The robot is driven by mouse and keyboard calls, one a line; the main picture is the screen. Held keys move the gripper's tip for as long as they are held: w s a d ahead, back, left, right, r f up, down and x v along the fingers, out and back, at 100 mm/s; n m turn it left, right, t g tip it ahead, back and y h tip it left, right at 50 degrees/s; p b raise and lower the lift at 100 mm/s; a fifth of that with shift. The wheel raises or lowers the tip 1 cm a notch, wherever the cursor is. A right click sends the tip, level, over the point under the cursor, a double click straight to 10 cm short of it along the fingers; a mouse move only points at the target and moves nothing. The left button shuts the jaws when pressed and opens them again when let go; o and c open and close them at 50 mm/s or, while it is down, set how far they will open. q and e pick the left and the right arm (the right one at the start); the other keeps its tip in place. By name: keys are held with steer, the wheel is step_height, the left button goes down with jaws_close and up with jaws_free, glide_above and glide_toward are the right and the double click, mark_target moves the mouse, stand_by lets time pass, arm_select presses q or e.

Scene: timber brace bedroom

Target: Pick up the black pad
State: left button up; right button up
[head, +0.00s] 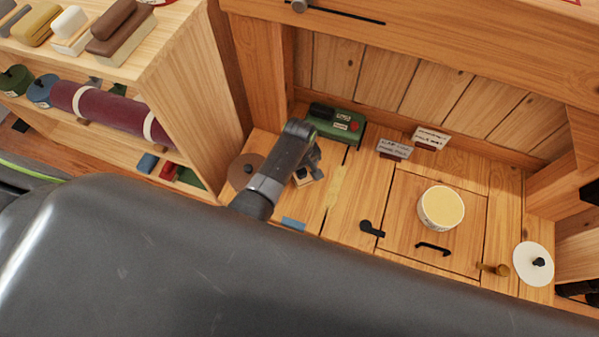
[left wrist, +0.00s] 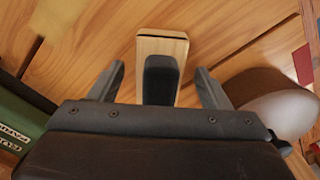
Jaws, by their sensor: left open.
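The black pad appears as a small dark block on a pale wooden base, lying on the plank surface. In the left wrist view the dark block (left wrist: 161,77) stands between my two fingers, with the wooden base (left wrist: 163,43) reaching beyond it. My left gripper (left wrist: 160,80) is open, one finger on each side, with gaps showing between the fingers and the block. In the head view my left gripper (head: 311,162) is over the small block (head: 306,178), which it partly hides. My right gripper does not show.
A green box (head: 336,124) stands close behind the gripper. A brown disc (head: 243,171) lies left of it, and a blue piece (head: 293,224) in front. A round cream-topped tub (head: 441,208) and a white disc (head: 533,264) are to the right. My dark arm covers the foreground.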

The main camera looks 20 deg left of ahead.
arm_select(q)
steer(key=shift+f, duration=0.1)
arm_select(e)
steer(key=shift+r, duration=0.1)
arm_select(q)
steer(key=c, duration=1.2)
steer(key=shift+r+p, duration=0.45)
steer(key=shift+r, duration=0.3)
step_height(320, 180, up, 7)
steer(key=p, duration=0.2)
steer(key=shift+p, duration=0.4)
steer(key=shift+r, duration=0.8)
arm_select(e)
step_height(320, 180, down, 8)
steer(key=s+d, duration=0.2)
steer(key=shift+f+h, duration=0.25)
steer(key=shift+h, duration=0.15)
